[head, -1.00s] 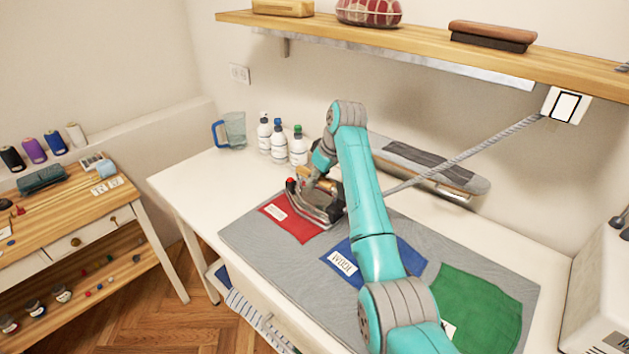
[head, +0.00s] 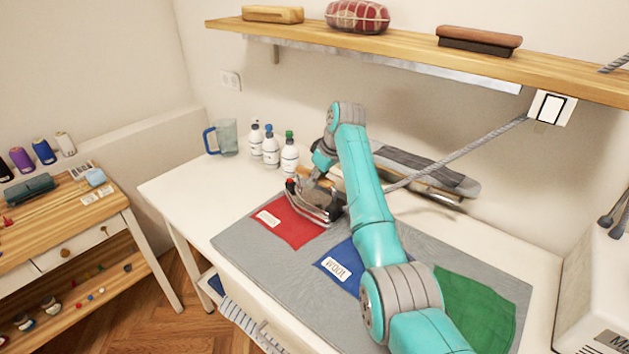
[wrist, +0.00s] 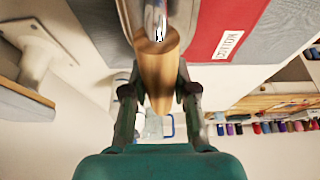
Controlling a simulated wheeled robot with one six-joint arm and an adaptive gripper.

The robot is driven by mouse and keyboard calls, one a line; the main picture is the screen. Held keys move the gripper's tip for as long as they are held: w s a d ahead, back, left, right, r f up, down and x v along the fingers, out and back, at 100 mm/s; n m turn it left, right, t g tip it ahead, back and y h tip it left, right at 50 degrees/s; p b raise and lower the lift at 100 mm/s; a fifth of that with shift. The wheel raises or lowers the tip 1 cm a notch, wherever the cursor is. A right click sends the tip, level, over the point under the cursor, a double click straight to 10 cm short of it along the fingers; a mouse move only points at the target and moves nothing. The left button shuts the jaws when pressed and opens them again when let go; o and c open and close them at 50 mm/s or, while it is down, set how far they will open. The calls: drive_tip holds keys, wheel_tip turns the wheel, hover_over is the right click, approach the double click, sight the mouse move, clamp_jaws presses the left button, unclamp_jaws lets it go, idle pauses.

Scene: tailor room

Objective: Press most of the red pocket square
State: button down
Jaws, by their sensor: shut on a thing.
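The red pocket square (head: 290,226) lies flat on the grey pressing mat (head: 240,238), a white label near its left edge. It also shows in the wrist view (wrist: 228,22). The iron (head: 318,205) is at the cloth's right side; my arm hides part of it, and I cannot tell whether its soleplate touches the cloth. My gripper (wrist: 158,100) is shut on the iron's wooden handle (wrist: 155,72).
A blue cloth (head: 342,262) labelled wool and a green cloth (head: 475,310) lie right of the red one. Bottles (head: 270,150) and a blue-handled jug (head: 222,138) stand at the back left. A grey cord (head: 460,155) runs to the wall box. A shelf (head: 400,48) hangs above.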

drive_tip(key=shift+w+d+r, duration=0.3)
drive_tip(key=shift+w+d, duration=0.2)
drive_tip(key=shift+w, duration=0.25)
drive_tip(key=shift+r, duration=0.15)
wheel_tip(320, 180, up, 7)
drive_tip(key=shift+f, duration=0.2)
idle(1.1)
